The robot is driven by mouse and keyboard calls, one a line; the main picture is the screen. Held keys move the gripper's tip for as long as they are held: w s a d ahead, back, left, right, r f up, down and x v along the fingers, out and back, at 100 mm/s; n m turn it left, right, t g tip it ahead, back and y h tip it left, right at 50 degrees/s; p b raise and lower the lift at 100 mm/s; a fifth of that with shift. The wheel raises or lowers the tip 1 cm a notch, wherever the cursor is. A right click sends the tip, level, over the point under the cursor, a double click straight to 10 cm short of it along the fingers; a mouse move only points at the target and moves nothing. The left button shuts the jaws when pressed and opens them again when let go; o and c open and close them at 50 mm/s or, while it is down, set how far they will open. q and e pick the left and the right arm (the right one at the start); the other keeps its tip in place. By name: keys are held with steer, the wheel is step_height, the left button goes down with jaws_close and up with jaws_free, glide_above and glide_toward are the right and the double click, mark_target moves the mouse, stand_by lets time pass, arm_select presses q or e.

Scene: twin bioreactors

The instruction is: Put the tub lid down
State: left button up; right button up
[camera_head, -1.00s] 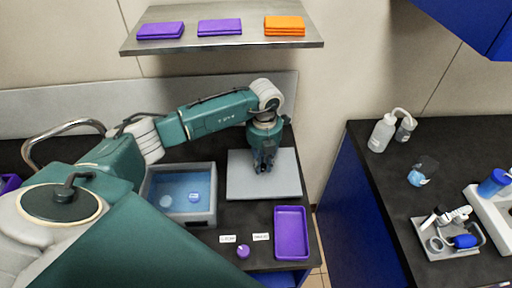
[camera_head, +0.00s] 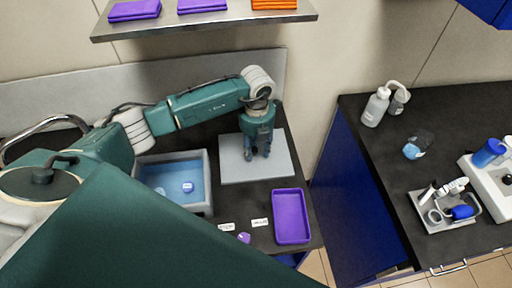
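The tub lid (camera_head: 279,169) is a flat light-grey square plate. It appears to lie flat on the dark counter, just right of the tub. The tub (camera_head: 208,190) has grey walls and blue liquid, and its top is uncovered. My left gripper (camera_head: 257,154) points down over the upper middle of the lid. Its two fingers look spread apart with nothing visible between them. Whether the fingertips touch the lid or its handle is too small to tell. My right gripper is not in view.
A purple tray (camera_head: 291,216) sits in front of the lid, beside small white labels (camera_head: 260,222) and a purple knob-like object (camera_head: 244,238). A shelf (camera_head: 215,25) with folded cloths hangs above. The right counter (camera_head: 355,108) holds bottles and a tool tray (camera_head: 440,222).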

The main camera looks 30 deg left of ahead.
mark_target(256, 151)
arm_select(q)
steer(key=shift+w+a+f, duration=0.1)
steer(key=shift+w+a, duration=0.05)
steer(key=shift+a, duration=0.1)
step_height(256, 151, up, 7)
steer(key=b, duration=0.2)
steer(key=shift+b, duration=0.3)
steer(key=shift+r, duration=0.3)
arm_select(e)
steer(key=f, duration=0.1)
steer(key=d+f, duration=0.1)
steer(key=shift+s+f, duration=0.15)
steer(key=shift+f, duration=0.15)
arm_select(q)
steer(key=shift+d+f, duration=0.1)
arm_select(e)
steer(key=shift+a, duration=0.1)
